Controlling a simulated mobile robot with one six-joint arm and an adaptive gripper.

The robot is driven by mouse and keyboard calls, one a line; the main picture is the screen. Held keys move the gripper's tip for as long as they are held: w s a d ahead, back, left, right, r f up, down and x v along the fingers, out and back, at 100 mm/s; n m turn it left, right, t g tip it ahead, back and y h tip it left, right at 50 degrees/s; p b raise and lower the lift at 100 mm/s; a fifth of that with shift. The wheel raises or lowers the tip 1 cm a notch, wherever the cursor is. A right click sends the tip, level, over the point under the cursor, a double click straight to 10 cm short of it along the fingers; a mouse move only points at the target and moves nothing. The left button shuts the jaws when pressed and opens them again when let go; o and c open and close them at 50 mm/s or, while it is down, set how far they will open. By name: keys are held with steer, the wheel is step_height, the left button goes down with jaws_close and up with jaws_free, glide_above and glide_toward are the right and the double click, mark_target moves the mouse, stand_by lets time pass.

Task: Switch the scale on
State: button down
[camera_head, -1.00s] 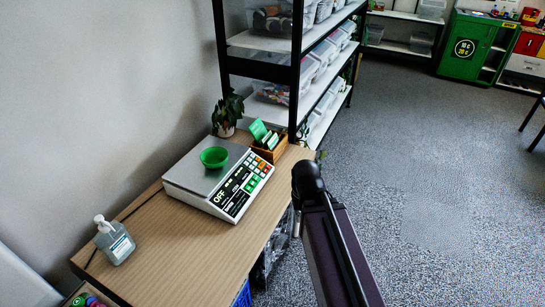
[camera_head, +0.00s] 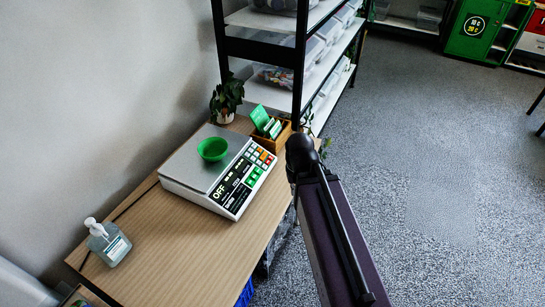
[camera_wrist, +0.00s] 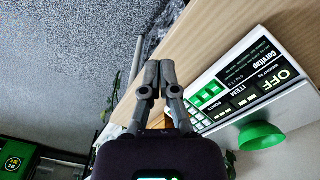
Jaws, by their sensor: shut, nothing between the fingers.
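The white scale (camera_head: 208,172) stands on the wooden table, with its display reading OFF. Its keypad of green, white and orange keys (camera_head: 258,163) is on the side facing the room. A green bowl (camera_head: 212,149) sits on its metal plate. In the wrist view the scale (camera_wrist: 238,84) is at the right, its OFF label large and the green bowl (camera_wrist: 260,136) below it. My gripper (camera_wrist: 152,66) is shut and empty, its fingertips together beside the scale and apart from it in the picture. In the head view my arm hides the gripper.
A pump bottle (camera_head: 108,243) stands at the table's left end. A wooden card box (camera_head: 270,134) and a potted plant (camera_head: 226,99) stand behind the scale. A black-framed shelf (camera_head: 300,75) rises at the back. The table (camera_head: 175,255) is clear in front of the scale.

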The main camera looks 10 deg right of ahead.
steer(key=shift+a, duration=0.1)
steer(key=m+t+y+b, duration=0.6)
steer(key=m+y+b, duration=0.65)
steer(key=b, duration=0.35)
glide_above(271, 158)
steer(key=s+d, duration=0.3)
steer(key=d, duration=0.1)
step_height(271, 158, down, 5)
steer(key=shift+w+d+r+m, duration=0.3)
steer(key=shift+m, duration=0.15)
steer(key=shift+f+b, duration=0.1)
steer(key=shift+b, duration=0.2)
steer(key=f+b, duration=0.2)
steer(key=w+a+f+b, duration=0.1)
steer(key=f+b, duration=0.1)
steer(key=a+f+b, duration=0.1)
steer(key=f+b, duration=0.1)
steer(key=shift+w+a+f, duration=0.1)
steer(key=shift+w+f, duration=0.1)
steer(key=shift+w, duration=0.1)
steer(key=shift+w+a+f+b, duration=0.2)
steer(key=shift+a+f+b, duration=0.15)
steer(key=shift+f+b, duration=0.5)
